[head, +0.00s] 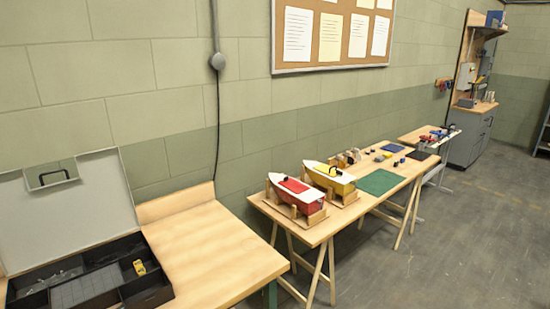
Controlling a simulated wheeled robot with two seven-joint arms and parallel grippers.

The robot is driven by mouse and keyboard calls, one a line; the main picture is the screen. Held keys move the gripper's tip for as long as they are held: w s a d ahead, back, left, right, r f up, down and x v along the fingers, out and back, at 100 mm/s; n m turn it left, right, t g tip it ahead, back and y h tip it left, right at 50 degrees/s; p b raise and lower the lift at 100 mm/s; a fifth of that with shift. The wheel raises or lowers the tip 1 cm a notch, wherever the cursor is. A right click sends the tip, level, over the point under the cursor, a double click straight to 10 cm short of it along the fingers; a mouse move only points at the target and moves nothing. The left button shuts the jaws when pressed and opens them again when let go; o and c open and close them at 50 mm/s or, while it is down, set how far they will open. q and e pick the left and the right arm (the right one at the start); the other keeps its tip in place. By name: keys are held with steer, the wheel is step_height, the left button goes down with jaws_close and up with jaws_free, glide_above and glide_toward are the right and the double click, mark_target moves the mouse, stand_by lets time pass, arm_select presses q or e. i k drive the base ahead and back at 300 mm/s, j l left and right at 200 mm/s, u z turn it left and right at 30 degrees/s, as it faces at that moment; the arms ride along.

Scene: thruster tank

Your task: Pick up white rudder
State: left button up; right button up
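I cannot make out a white rudder for certain in the head view. Several small parts (348,157), some pale and some dark, stand behind the boats on the trestle table and are too small to identify. A red and white model boat (296,195) and a yellow and white model boat (330,179) rest on wooden cradles on that table. An open case (78,213) at the left has a black compartment tray (146,294) with a small yellow item (139,267) and thin pieces inside. Neither of my grippers is in view.
A green mat (380,182) and a blue mat (400,145) lie on the trestle table (318,233). The near wooden bench (215,250) is bare right of the case. A further table and a grey cabinet (467,135) stand beyond. The floor (450,240) at right is clear.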

mark_target(359, 157)
steer(key=i+l+u, duration=0.35)
steer(key=l, duration=0.3)
steer(key=i+l+u, duration=0.2)
steer(key=l, duration=0.15)
steer(key=i+l+u, duration=0.2)
steer(key=l, duration=0.15)
steer(key=l+u, duration=0.15)
steer(key=l, duration=0.25)
